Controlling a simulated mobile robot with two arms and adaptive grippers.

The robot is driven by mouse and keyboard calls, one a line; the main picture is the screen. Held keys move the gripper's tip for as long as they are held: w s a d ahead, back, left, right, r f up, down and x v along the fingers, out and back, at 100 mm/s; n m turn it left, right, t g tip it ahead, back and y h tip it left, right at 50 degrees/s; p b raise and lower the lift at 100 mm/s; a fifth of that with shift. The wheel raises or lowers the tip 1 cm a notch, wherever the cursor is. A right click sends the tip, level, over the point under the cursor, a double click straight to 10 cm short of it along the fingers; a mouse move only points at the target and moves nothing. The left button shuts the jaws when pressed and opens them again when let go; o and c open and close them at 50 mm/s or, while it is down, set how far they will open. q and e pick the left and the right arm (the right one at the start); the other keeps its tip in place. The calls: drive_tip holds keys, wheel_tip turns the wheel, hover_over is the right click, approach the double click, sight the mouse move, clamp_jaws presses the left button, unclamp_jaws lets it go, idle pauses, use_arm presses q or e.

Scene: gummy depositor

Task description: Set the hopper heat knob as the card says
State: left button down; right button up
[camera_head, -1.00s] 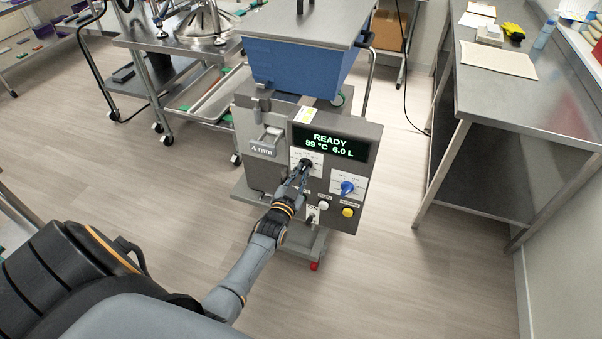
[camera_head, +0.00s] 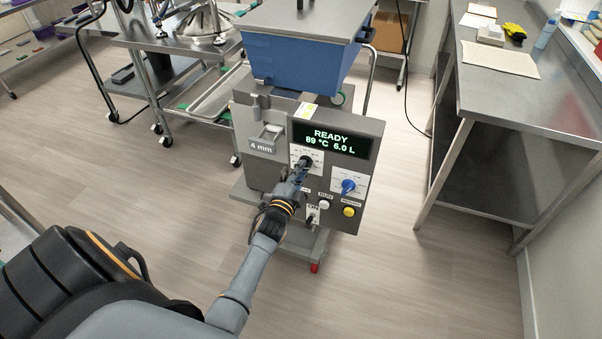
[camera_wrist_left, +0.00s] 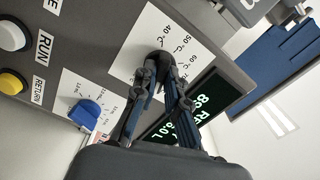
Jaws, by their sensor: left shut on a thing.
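The black heat knob (camera_head: 306,160) sits on a white temperature scale on the front of the depositor's control box. In the left wrist view the knob (camera_wrist_left: 160,62) shows beside marks running from 40 °C upward; part of the scale is hidden by the fingers. My left gripper (camera_head: 301,169) is shut on this knob, its fingertips (camera_wrist_left: 160,76) on either side of it. The knob's exact pointing direction cannot be made out. The display (camera_head: 333,140) reads READY, 89 °C, 6.0 L. The blue hopper (camera_head: 295,65) is above the box. My right gripper is out of view.
A blue knob (camera_head: 348,187) is right of the heat knob. A white RUN button (camera_head: 324,204), a yellow RETURN button (camera_head: 348,211) and an ON switch (camera_head: 311,218) are below. A steel table (camera_head: 520,95) with papers and a yellow glove stands right. Floor between is clear.

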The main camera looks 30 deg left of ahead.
use_arm(q)
drive_tip(key=shift+f+m, duration=0.2)
drive_tip(key=shift+m, duration=0.4)
drive_tip(key=shift+s+m+b, duration=0.1)
drive_tip(key=shift+m+b, duration=0.2)
drive_tip(key=c, duration=1.4)
unclamp_jaws()
drive_tip(key=shift+r, duration=0.1)
drive_tip(key=v, duration=1.2)
